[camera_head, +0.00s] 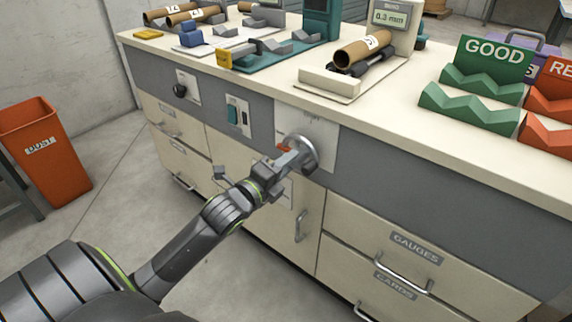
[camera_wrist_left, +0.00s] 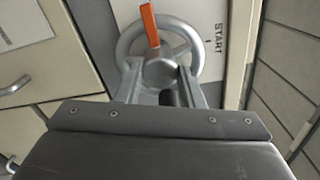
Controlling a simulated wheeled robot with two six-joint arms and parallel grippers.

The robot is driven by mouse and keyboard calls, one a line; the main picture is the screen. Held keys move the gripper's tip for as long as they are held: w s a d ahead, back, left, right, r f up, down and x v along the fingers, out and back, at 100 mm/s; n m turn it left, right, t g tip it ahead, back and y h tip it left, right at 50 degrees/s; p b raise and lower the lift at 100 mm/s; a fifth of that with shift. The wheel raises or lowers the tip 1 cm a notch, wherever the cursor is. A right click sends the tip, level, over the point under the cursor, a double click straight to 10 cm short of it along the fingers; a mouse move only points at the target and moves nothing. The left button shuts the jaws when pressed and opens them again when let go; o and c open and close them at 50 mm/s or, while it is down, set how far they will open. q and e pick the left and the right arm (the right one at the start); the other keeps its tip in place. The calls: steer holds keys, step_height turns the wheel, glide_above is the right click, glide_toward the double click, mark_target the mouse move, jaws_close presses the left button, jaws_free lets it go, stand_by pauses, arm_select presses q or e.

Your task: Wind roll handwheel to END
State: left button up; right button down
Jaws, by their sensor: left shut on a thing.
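The roll handwheel (camera_head: 303,150) is a grey metal wheel on a pale plate on the front of the workbench. It also shows in the left wrist view (camera_wrist_left: 190,38), with an orange pointer (camera_wrist_left: 149,24) and the word START (camera_wrist_left: 218,38) on the plate beside it. My left gripper (camera_head: 287,161) is at the wheel's face. In the left wrist view its fingers (camera_wrist_left: 165,88) are shut around a part at the wheel's front, where a dark knob shows between them. The END mark cannot be made out. My right gripper is not in view.
A dark knob (camera_head: 180,90) and a green switch (camera_head: 233,115) sit left of the wheel. Drawer handles (camera_head: 402,272) and a door handle (camera_head: 301,225) stick out below. Cardboard rolls (camera_head: 363,50) and green GOOD racks (camera_head: 470,108) stand on the bench top. An orange DUST bin (camera_head: 45,150) stands at left.

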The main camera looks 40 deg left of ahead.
arm_select(q)
steer(key=o, duration=1)
steer(key=s+p, duration=0.1)
steer(key=s, duration=0.4)
steer(key=s+a+p, duration=0.1)
steer(key=s, duration=0.5)
steer(key=s+p, duration=0.1)
steer(key=s, duration=0.5)
steer(key=shift+s+a, duration=0.2)
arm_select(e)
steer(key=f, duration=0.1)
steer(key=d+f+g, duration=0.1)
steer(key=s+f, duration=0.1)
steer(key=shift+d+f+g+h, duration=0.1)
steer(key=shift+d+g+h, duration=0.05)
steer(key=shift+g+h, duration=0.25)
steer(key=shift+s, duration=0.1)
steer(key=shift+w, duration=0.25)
